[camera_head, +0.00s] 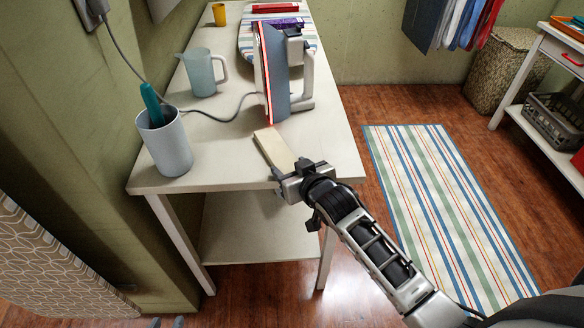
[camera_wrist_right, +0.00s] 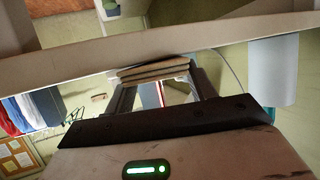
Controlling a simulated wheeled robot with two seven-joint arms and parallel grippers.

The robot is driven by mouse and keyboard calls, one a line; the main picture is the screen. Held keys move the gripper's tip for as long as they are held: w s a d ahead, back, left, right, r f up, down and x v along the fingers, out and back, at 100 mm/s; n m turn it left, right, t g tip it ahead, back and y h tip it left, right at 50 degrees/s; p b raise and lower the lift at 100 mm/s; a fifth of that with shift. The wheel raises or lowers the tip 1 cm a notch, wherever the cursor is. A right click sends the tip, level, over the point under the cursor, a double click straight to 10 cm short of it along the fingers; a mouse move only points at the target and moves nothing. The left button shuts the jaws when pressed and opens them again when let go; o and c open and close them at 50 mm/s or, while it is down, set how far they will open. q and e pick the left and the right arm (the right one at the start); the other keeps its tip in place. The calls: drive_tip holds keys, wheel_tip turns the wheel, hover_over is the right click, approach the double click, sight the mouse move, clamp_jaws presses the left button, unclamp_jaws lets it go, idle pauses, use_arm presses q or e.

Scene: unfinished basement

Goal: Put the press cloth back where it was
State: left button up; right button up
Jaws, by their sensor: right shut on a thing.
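The cream press cloth (camera_head: 274,150), a flat folded strip, is at the front edge of the white table, its far end over the tabletop. My right gripper (camera_head: 298,176) is shut on its near end. The cloth's layered tan edge (camera_wrist_right: 155,70) shows in the right wrist view, where the jaw (camera_wrist_right: 165,85) is partly hidden. I cannot tell whether the cloth's far end touches the table. Two small grey tips at the bottom left of the head view may belong to my left gripper (camera_head: 167,322); its state is unclear.
On the table (camera_head: 228,160), an upright iron (camera_head: 275,75) with a red-lit edge stands just beyond the cloth. A striped ironing board (camera_head: 246,42) lies behind it. A pitcher (camera_head: 202,75) and a grey cup (camera_head: 166,146) stand left. A cord crosses the tabletop.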

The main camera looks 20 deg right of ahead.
drive_tip(key=o, duration=1)
drive_tip(key=shift+f, duration=0.1)
drive_tip(key=shift+o, duration=0.2)
drive_tip(key=shift+s+r, duration=0.1)
drive_tip(key=shift+r, duration=0.1)
drive_tip(key=v, duration=1.1)
drive_tip(key=s+a+f+n+g+y, duration=0.1)
drive_tip(key=s+a+f+g, duration=0.2)
drive_tip(key=s+f, duration=0.8)
drive_tip(key=shift+s+a+y+p, duration=0.35)
drive_tip(key=shift+s+a, duration=0.25)
drive_tip(key=shift+s, duration=0.55)
drive_tip(key=shift+f, duration=0.15)
